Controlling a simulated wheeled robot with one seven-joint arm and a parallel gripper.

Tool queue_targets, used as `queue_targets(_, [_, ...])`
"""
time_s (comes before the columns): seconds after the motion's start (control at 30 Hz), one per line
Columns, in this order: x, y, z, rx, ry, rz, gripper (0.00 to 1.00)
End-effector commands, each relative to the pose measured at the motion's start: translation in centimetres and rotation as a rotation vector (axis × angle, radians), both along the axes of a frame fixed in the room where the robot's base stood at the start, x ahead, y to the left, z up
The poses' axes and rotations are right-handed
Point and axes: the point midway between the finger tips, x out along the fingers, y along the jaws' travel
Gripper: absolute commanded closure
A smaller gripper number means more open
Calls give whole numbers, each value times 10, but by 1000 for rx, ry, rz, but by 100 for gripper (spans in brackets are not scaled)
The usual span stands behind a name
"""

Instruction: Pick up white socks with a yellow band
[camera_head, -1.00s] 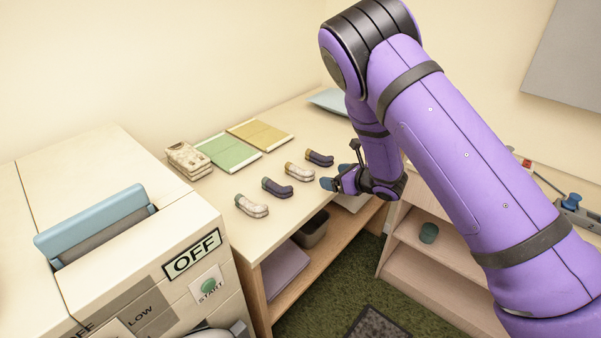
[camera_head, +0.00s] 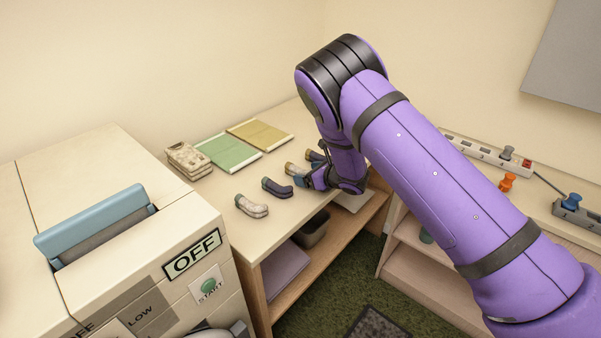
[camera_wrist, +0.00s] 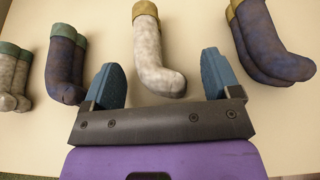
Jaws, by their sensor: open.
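The white socks with a yellow band (camera_wrist: 157,50) lie on the tabletop, with their toe end between my two fingers in the wrist view. In the head view my gripper partly hides these socks (camera_head: 295,169). My gripper (camera_wrist: 163,80) is open, with its blue fingertips on either side of the toe. It shows over the table's front edge in the head view (camera_head: 310,179). I cannot tell how far the fingers are above the table.
Dark socks with a yellow band (camera_wrist: 268,40) lie close to the right finger. Dark socks with a green band (camera_wrist: 65,65) and white socks with a green band (camera_head: 252,206) lie to the left.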

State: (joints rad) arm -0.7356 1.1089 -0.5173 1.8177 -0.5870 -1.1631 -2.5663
Motion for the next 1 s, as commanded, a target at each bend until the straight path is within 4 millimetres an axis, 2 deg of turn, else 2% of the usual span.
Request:
queue_targets(0.27, [3, 4, -2, 0, 0, -1, 17])
queue_targets(0.3, [3, 4, -2, 0, 0, -1, 19])
queue_targets(0.53, [3, 3, -2, 0, 0, -1, 71])
queue_targets(0.83, [3, 4, 1, 1, -1, -1, 71])
queue_targets(1.0, [3, 4, 21, 2, -3, -1, 71])
